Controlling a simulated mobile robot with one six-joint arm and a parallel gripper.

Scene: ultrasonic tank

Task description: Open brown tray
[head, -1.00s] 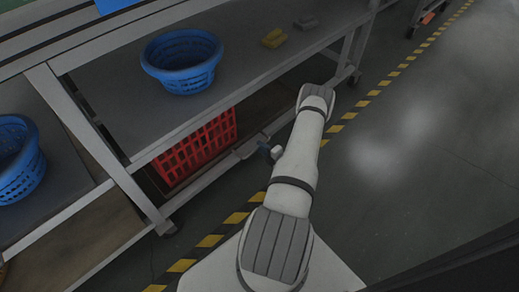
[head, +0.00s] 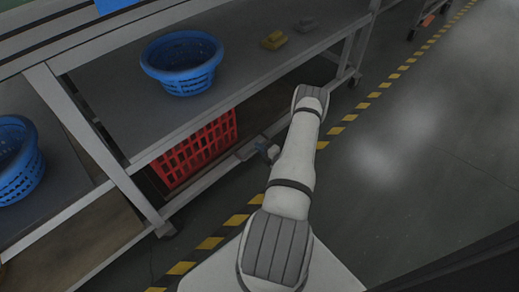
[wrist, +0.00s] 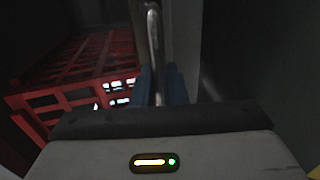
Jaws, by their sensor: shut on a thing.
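The brown tray (head: 262,113) shows in the head view as a low brown surface under the grey bench, right of a red crate; my arm hides part of it. My gripper (head: 268,151) is low at the bench's front edge, mostly hidden behind my arm. In the wrist view, the blue fingers of my gripper (wrist: 163,86) are shut on an upright-looking shiny metal handle bar (wrist: 156,50). How the handle joins the tray is too dark to tell.
The red crate (head: 197,148) stands under the bench; it also shows in the wrist view (wrist: 75,85). A blue basket (head: 183,62) stands on the grey bench (head: 120,105). Another blue basket (head: 18,165) is at the left. Open floor (head: 430,170) lies to the right.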

